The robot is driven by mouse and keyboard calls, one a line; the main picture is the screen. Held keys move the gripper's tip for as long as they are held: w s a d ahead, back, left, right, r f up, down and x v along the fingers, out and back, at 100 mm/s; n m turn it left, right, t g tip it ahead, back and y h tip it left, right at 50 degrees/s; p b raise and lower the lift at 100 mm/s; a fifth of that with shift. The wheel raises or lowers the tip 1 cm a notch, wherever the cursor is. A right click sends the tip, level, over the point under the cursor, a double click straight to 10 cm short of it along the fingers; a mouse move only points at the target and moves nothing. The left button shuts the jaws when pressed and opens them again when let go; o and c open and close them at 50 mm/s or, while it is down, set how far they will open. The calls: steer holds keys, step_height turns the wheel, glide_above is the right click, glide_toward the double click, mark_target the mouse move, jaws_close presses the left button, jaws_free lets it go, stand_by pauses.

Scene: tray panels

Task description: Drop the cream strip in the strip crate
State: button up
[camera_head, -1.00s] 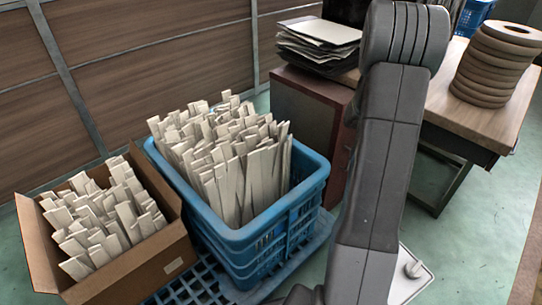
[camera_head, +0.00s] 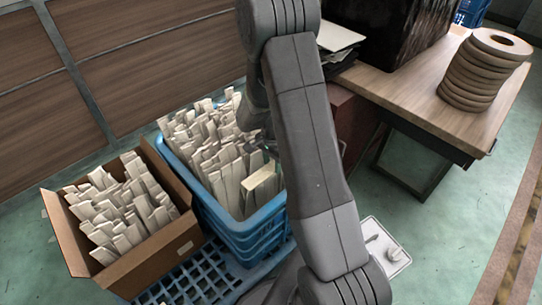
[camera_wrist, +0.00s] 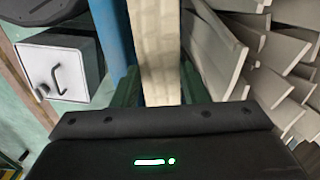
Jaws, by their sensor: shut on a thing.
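My gripper (camera_wrist: 157,92) is shut on a cream strip (camera_wrist: 155,45), which runs up between the two fingers in the wrist view. In the head view the held cream strip (camera_head: 260,177) is tilted over the right part of the blue strip crate (camera_head: 258,228). That crate is packed with several upright cream strips. In the wrist view the crate's blue edge (camera_wrist: 112,38) is left of the held strip, and other strips are close on its right. My arm hides part of the crate and most of the gripper in the head view.
A cardboard box (camera_head: 152,262) full of similar strips stands left of the crate. A blue pallet (camera_head: 190,278) lies beneath. A wooden table (camera_head: 425,105) with a stack of rings (camera_head: 483,70) is at the right. Green floor (camera_head: 425,230) is open at right.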

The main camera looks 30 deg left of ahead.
steer(key=shift+s+a+f, duration=0.1)
steer(key=shift+s+a, duration=0.05)
steer(key=shift+s, duration=0.05)
step_height(320, 180, down, 9)
steer(key=b, duration=0.5)
steer(key=shift+b, duration=0.35)
steer(key=o, duration=1.2)
steer(key=shift+r, duration=0.2)
steer(key=shift+r+p, duration=2.85)
steer(key=shift+r, duration=1.65)
